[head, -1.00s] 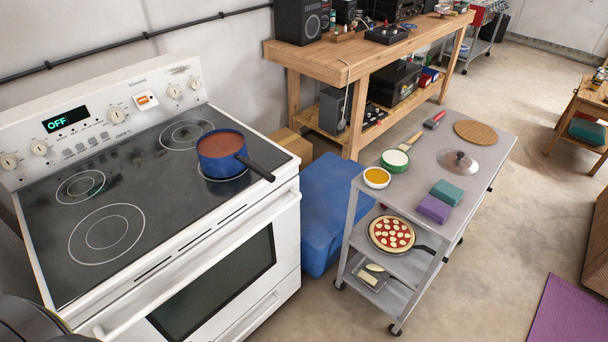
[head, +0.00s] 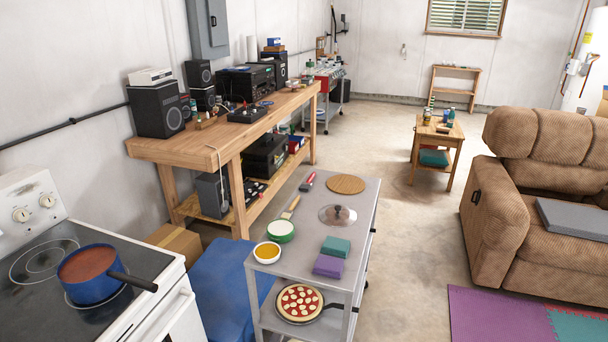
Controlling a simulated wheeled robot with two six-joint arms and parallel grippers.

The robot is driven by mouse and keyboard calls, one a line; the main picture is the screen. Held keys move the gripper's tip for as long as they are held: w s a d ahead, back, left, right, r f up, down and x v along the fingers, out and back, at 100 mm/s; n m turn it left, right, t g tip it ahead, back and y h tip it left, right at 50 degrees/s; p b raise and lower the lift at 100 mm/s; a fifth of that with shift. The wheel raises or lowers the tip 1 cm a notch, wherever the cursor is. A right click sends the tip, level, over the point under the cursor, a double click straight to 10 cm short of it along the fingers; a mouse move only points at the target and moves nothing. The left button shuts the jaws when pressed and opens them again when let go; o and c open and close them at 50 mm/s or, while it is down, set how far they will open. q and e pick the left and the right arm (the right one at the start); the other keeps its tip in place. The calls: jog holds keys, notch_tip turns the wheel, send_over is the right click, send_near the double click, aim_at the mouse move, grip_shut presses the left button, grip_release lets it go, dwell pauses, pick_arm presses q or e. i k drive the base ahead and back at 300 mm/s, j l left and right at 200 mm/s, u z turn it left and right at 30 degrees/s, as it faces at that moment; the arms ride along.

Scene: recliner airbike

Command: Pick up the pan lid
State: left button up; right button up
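The pan lid (head: 338,215) is a round, clear-looking lid with a dark knob. It lies flat on the top of the grey metal cart (head: 307,207), just nearer than a round wooden board (head: 346,184). Teal and purple folded cloths or sponges lie in front of it, apart from it. Neither of my grippers is in the head view.
The stove (head: 30,313) with a blue pot (head: 92,280) stands at the left. A blue bin (head: 226,275) sits between stove and cart. A wooden workbench (head: 190,147) is behind, a recliner (head: 538,215) at the right. Open floor (head: 407,235) lies right of the cart.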

aim_at(332, 215)
jog(key=i+l+z, duration=0.45)
jog(key=l, duration=0.25)
jog(key=i+l+z, duration=0.95)
jog(key=i, duration=0.2)
jog(key=i+u, duration=0.45)
jog(key=i+l+u, duration=0.1)
jog(key=i+u, duration=0.4)
jog(key=i+l+u, duration=0.25)
jog(key=u, duration=0.2)
jog(key=i+l, duration=0.05)
jog(key=i, duration=0.05)
